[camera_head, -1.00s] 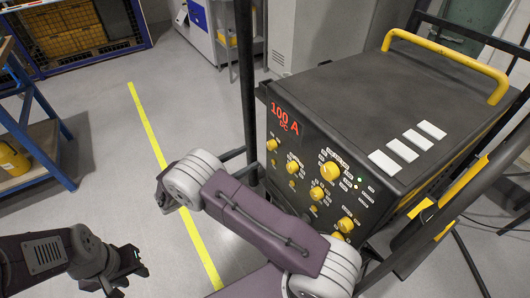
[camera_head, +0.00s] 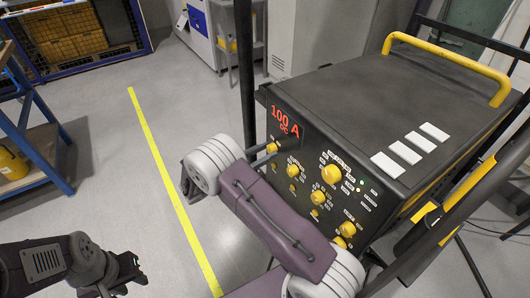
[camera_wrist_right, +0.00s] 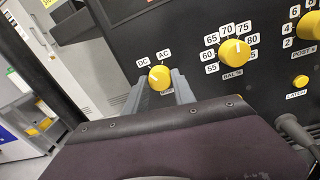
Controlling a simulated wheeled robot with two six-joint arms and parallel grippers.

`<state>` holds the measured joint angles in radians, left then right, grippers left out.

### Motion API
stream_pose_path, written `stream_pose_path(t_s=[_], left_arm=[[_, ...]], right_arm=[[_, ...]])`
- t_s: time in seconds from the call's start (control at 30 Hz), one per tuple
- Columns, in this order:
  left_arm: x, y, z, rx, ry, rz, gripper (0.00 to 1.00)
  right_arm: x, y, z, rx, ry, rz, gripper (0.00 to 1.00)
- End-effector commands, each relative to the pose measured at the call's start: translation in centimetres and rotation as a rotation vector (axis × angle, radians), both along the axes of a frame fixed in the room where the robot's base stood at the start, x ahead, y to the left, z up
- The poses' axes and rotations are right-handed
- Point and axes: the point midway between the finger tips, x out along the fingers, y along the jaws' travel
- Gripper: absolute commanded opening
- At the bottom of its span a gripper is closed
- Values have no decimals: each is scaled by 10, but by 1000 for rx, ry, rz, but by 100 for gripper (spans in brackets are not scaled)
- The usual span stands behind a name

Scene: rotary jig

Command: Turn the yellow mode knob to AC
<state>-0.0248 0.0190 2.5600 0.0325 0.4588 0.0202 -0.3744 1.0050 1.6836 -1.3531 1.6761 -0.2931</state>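The yellow mode knob (camera_wrist_right: 159,78) is on the dark front panel, with DC and AC labels above it. Its white mark points up and left, toward DC. In the head view the knob (camera_head: 272,147) is at the panel's left side, below the red display (camera_head: 284,120) reading 100 A DC. My right gripper (camera_wrist_right: 159,88) is open, with one grey finger on each side of the knob. I cannot tell if the fingers touch it. My left gripper (camera_head: 134,272) hangs over the floor at lower left, away from the panel; its finger gap is unclear.
Other yellow knobs sit on the panel, including a larger one (camera_wrist_right: 235,52) right of the mode knob. A dark post (camera_head: 246,75) stands just left of the machine. The floor with the yellow line (camera_head: 160,165) is clear.

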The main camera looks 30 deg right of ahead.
Motion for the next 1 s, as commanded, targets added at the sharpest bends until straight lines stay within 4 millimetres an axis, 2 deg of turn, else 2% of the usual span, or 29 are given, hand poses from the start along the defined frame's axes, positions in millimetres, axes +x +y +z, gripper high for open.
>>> stream_pose_path(t_s=[0.37,1.0], left_arm=[[0,0,-1,0,0,0,36],[0,0,-15,0,0,0,36]], right_arm=[[0,0,-1,9,-109,0,0],[0,0,-3,55,-684,0,0]])
